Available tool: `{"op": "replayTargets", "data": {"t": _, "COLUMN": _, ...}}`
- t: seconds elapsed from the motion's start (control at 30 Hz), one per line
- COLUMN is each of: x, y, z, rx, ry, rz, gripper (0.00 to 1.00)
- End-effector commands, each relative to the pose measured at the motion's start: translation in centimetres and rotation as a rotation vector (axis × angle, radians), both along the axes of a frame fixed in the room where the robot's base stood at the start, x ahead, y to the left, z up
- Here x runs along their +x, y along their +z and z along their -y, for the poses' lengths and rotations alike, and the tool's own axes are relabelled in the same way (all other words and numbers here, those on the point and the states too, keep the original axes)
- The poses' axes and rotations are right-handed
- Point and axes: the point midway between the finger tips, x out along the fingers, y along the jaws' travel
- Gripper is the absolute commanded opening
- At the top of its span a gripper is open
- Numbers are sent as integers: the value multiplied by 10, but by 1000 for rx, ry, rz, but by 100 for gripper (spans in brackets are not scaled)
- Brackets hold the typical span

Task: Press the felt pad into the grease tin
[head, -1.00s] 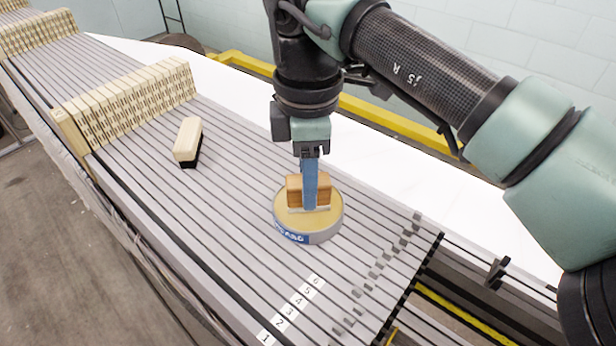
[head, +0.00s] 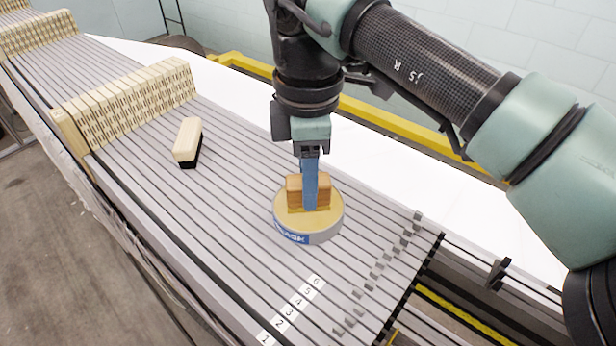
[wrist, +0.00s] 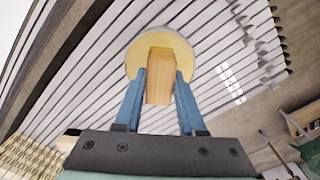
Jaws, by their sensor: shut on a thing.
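The grease tin (head: 325,237) is a round grey tin with a blue label and a yellow top surface, standing on the slatted bed. My gripper (head: 310,205) points straight down over it, its blue fingers shut on the wooden block of the felt pad (head: 293,190). The block's lower end meets the yellow grease, and its felt underside is hidden. In the wrist view the felt pad (wrist: 160,70) sits between both fingers, with the yellow grease (wrist: 136,58) around its far end.
A cream block with a black underside (head: 187,142) lies on the slats to the left. Behind it stands a row of cream perforated blocks (head: 130,100). Number labels (head: 297,305) and small dark pegs (head: 380,268) lie near the bed's front end.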

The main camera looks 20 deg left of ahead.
Motion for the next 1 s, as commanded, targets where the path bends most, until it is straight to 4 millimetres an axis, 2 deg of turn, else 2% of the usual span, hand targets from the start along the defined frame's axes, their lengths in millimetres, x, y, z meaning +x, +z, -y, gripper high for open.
{"op": "replayTargets", "data": {"t": 0.23, "x": -1, "y": 5, "z": 0, "rx": -2, "ry": 0, "rz": -3, "gripper": 0}}
{"op": "replayTargets", "data": {"t": 1.0, "x": 0, "y": 68, "z": 0, "rx": -1, "ry": 0, "rz": -1, "gripper": 0}}
